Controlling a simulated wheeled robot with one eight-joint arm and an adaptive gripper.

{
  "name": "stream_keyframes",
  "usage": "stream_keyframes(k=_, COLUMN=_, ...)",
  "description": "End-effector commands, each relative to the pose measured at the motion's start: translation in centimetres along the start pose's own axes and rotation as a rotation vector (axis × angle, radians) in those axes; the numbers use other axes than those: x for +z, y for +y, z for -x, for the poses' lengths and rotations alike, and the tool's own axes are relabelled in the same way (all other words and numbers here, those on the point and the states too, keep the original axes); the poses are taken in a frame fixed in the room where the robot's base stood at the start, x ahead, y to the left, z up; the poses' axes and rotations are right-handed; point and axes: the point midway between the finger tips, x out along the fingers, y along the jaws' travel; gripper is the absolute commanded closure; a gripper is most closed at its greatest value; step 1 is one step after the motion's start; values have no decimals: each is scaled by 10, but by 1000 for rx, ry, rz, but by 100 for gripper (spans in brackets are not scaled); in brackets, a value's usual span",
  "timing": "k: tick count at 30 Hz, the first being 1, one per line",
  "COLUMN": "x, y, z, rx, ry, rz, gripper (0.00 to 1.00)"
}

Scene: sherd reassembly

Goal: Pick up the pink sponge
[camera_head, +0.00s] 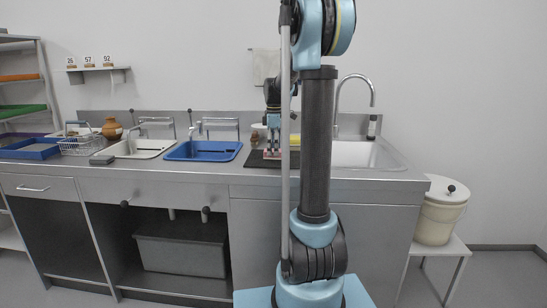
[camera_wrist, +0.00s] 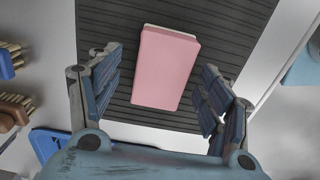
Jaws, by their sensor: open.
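The pink sponge (camera_wrist: 165,68) lies on a dark ribbed mat (camera_wrist: 218,22) in the wrist view, slightly tilted in the picture, with a pale edge along its far end. My gripper (camera_wrist: 160,92) is open, with one blue ribbed finger on each side of the sponge in the picture and gaps between. I cannot tell how far above the sponge the fingertips are.
Brushes (camera_wrist: 12,108) lie to the left in the wrist view. A brown jug (camera_head: 112,129) stands further left.

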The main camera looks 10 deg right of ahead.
Motion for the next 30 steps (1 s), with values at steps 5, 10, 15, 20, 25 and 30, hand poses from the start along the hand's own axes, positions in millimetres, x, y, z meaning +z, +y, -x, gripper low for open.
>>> stream_keyframes(k=5, x=0, y=-1, z=-14, rx=0, ry=0, rz=0, gripper=28)
stream_keyframes(k=10, x=0, y=-1, z=-16, rx=0, ry=0, rz=0, gripper=28)
stream_keyframes(k=15, x=0, y=-1, z=-16, rx=0, ry=0, rz=0, gripper=46)
stream_keyframes(k=20, x=0, y=-1, z=-16, rx=0, ry=0, rz=0, gripper=70)
stream_keyframes(k=25, x=0, y=-1, z=-16, rx=0, ry=0, rz=0, gripper=70)
stream_keyframes(k=30, x=0, y=-1, z=-13, rx=0, ry=0, rz=0, gripper=70)
